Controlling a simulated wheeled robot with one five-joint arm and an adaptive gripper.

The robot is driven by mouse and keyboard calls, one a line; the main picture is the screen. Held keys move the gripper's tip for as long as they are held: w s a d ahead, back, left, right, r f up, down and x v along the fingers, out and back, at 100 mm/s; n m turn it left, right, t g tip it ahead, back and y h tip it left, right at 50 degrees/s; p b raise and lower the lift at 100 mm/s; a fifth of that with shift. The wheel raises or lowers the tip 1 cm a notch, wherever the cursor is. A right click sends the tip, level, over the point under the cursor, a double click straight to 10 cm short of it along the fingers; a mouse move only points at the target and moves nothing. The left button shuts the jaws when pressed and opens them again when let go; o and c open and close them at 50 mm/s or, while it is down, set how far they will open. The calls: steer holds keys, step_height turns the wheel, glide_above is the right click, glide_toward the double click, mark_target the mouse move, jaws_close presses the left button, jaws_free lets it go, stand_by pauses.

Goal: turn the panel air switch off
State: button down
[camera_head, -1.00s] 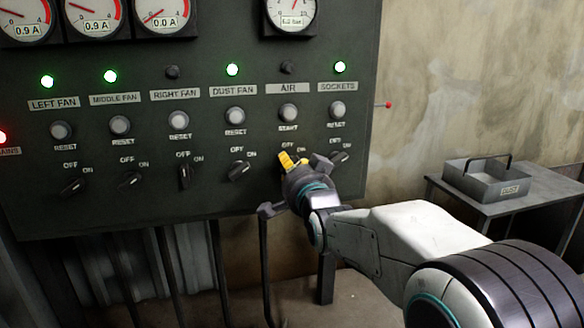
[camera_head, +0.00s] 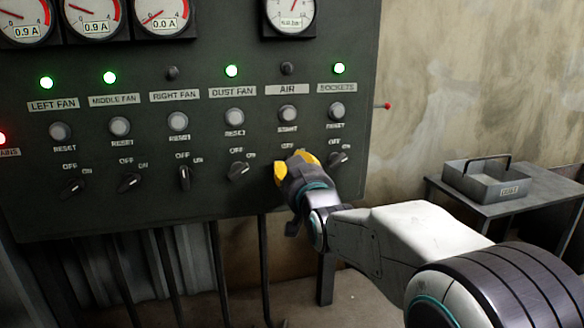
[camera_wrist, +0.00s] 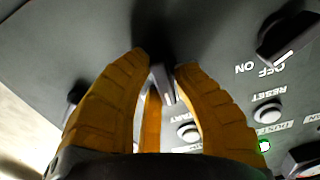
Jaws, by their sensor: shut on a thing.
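The air switch is a dark rotary knob under the AIR label (camera_head: 287,90) and the start button (camera_head: 287,113). In the head view my gripper covers the knob. In the wrist view the air switch (camera_wrist: 165,86) shows between the fingers, with a pale pointer line. My gripper (camera_head: 293,165) has yellow fingers against the panel at the knob. In the wrist view my gripper (camera_wrist: 164,65) is shut on the knob, one finger on each side. The air lamp (camera_head: 287,68) is unlit. The knob's OFF/ON marks are mostly hidden.
The sockets switch (camera_head: 338,159) and dust fan switch (camera_head: 238,170) sit close on either side. Their lamps are green. A gauge (camera_head: 290,14) is above AIR. A side table (camera_head: 545,187) with a grey tray (camera_head: 458,184) stands at right, apart from the panel.

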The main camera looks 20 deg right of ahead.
steer(key=shift+r+n, duration=0.2)
steer(key=shift+n, duration=0.4)
steer(key=c, duration=1.1)
jaws_free()
steer(key=shift+w+f, duration=0.1)
steer(key=shift+o, duration=0.2)
steer(key=s, duration=1.2)
